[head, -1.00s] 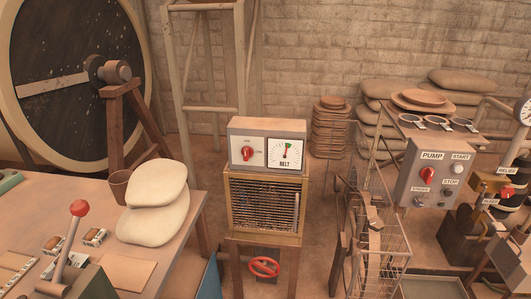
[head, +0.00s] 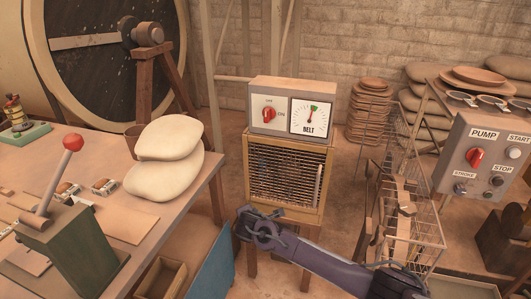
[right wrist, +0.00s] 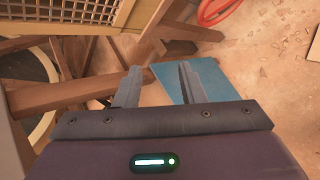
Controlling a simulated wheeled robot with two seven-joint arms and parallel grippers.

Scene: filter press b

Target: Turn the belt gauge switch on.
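The belt gauge box (head: 292,90) stands on a slatted wooden cabinet in the middle of the head view. Its red rotary switch (head: 268,115) is on the left of the face, with small labels above and to the right. The knob looks roughly upright, though it is small. The BELT dial (head: 311,117) is on the right, its needle near the green mark at the top. My right gripper (head: 258,217) is in front of the cabinet's lower part, below and apart from the switch. Its fingers are spread and empty in the right wrist view (right wrist: 160,82). My left gripper is out of view.
A table (head: 105,200) at left holds pale sacks (head: 163,158) and a red-knobbed lever (head: 73,142). A wire rack (head: 412,215) and the pump panel (head: 485,158) stand at right. The space directly before the gauge face is clear.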

